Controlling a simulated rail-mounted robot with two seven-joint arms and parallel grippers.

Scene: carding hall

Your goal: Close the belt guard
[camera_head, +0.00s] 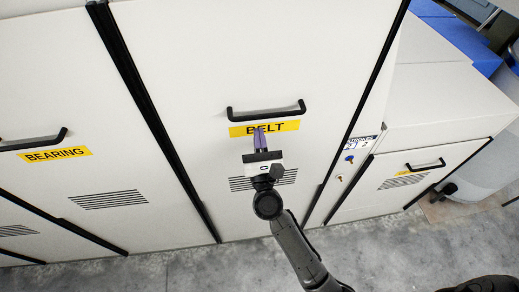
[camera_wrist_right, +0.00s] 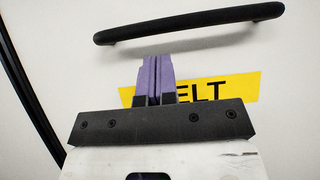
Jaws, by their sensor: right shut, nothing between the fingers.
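The belt guard (camera_head: 245,60) is a large white panel with a black bar handle (camera_head: 266,111) and a yellow BELT label (camera_head: 285,127). Its face looks about level with the neighbouring panels; I cannot tell whether it is fully closed. My right gripper (camera_head: 260,130) is shut and empty, its purple fingers in front of the label, just below the handle. In the right wrist view the fingers (camera_wrist_right: 156,62) cover the first letter of the label (camera_wrist_right: 235,88), and the handle (camera_wrist_right: 205,25) runs above them. Whether the fingers touch the panel is unclear. My left gripper is out of view.
A white panel with a yellow BEARING label (camera_head: 55,154) and its own black handle (camera_head: 35,141) is at the left. A lower white cabinet (camera_head: 405,180) with a small handle stands at the right. Grey concrete floor (camera_head: 200,270) lies in front.

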